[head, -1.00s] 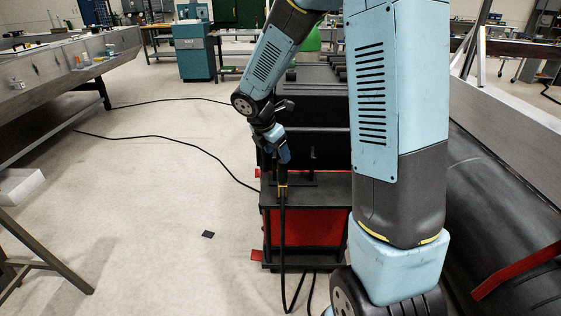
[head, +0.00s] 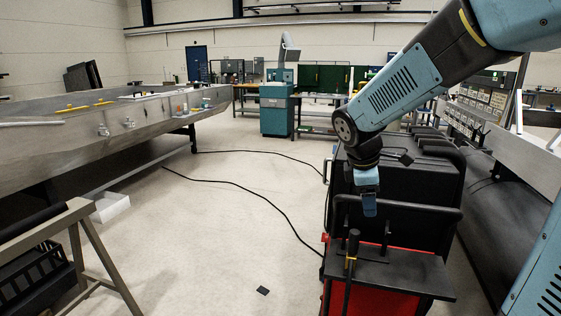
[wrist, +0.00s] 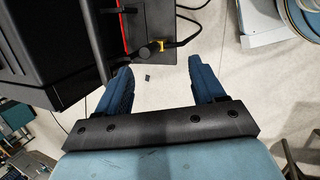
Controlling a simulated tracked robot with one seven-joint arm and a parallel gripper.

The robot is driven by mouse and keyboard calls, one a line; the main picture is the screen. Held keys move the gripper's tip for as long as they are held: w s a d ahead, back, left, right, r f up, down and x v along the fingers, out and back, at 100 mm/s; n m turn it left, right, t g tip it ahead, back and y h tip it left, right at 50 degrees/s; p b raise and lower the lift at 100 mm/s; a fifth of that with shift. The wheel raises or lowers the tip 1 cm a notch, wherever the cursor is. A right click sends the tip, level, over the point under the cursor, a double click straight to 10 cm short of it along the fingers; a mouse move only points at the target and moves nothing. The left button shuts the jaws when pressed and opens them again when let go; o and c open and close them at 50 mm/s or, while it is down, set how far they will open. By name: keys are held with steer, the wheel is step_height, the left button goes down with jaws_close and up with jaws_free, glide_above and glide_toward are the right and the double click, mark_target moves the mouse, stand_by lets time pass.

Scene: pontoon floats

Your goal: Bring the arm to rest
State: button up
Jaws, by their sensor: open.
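My arm reaches in from the upper right in the head view and bends down at the elbow. My gripper (head: 369,212) hangs from it, pointing down, above the front of the black and red cart (head: 400,185). In the wrist view the two blue fingers of my gripper (wrist: 160,70) are spread apart with nothing between them. A black handle with a yellow band (head: 352,245) stands upright at the cart's front shelf, just below and apart from the fingers in the head view. The handle also shows beyond the fingertips in the wrist view (wrist: 148,51).
The cart's black rail (head: 410,213) runs close to my gripper. A long metal float (head: 110,130) stands at the left, a trestle (head: 85,240) at the lower left. Black cables (head: 250,195) cross the open pale floor. A teal machine (head: 277,105) stands at the back.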

steer(key=s+d+r+m+t+y, duration=0.1)
steer(key=s+r+m, duration=0.2)
steer(key=s+m, duration=0.4)
steer(key=s+r+m+t+y, duration=0.1)
steer(key=s+r+m+y, duration=0.1)
steer(key=s+m, duration=0.6)
steer(key=shift+s+d+r+t, duration=0.4)
steer(key=shift+s+r, duration=0.1)
steer(key=shift+s, duration=0.8)
steer(key=shift+c, duration=0.3)
